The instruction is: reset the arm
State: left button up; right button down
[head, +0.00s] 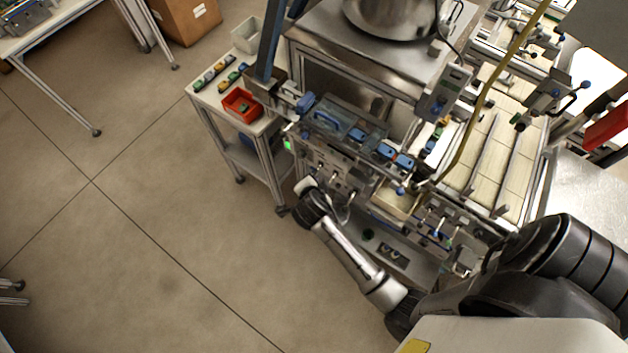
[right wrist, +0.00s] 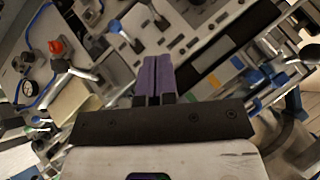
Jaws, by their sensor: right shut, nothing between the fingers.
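My right arm (head: 348,248) comes in from the lower right of the head view and reaches up to the front of the machine (head: 340,165). Its far end, by the machine's lower left front corner, is small, and the fingers are hard to make out there. In the right wrist view my right gripper (right wrist: 158,78) has its two purple fingers together, with nothing between them. Levers and a metal panel (right wrist: 190,18) of the machine lie beyond the fingertips. My left gripper is not in view.
A side table with a red bin (head: 242,104) and several small coloured items stands left of the machine. A grey bin (head: 246,35) and a cardboard box (head: 186,18) are farther back. The floor (head: 140,230) at left is clear. A red knob (right wrist: 56,46) shows in the wrist view.

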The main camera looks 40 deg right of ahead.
dwell(0.4)
jog(key=s+a+r+n+y+p, duration=0.1)
jog(key=s+a+r+n+y, duration=0.25)
jog(key=r+n, duration=0.45)
jog(key=s+a+r+n+y+p, duration=0.2)
jog(key=s+a+r+n+y, duration=0.15)
jog(key=n, duration=0.75)
jog(key=s+r+n+g+p, duration=0.1)
jog(key=s+p, duration=0.1)
jog(key=s, duration=0.5)
jog(key=s+d+r+n+g+p, duration=0.1)
jog(key=s+p, duration=0.2)
jog(key=s, duration=0.4)
jog(key=shift+r+g, duration=0.3)
jog(key=shift+d, duration=0.1)
